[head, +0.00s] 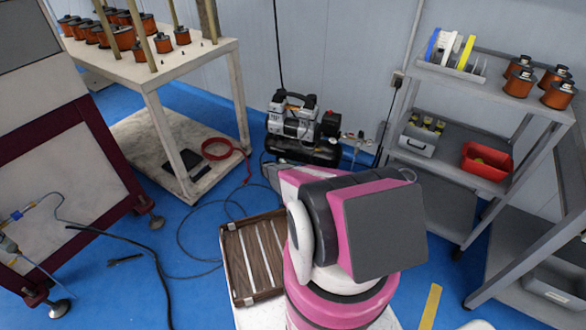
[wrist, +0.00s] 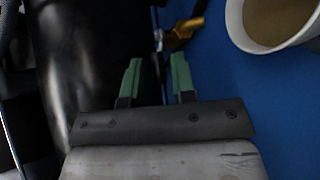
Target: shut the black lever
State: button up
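In the wrist view a brass-yellow fitting (wrist: 182,33) sits beyond my fingertips, at the top middle and a little right of the gap. A dark piece near it at the top edge may be the black lever; it is too small and dark to tell, and so is its angle. In the head view my pink and grey arm hides my gripper, and I cannot make out the lever.
A compressor (head: 298,128) with a black tank stands on the blue floor by the wall. A smooth black cylinder (wrist: 75,60) lies close left of my fingers. A white container (wrist: 238,25) is at upper right. A grey shelf (head: 455,145) stands right; hoses cross the floor.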

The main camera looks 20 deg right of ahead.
jog(key=v, duration=1)
jog(key=shift+a, duration=0.35)
jog(key=shift+r, duration=0.1)
jog(key=shift+r, duration=0.1)
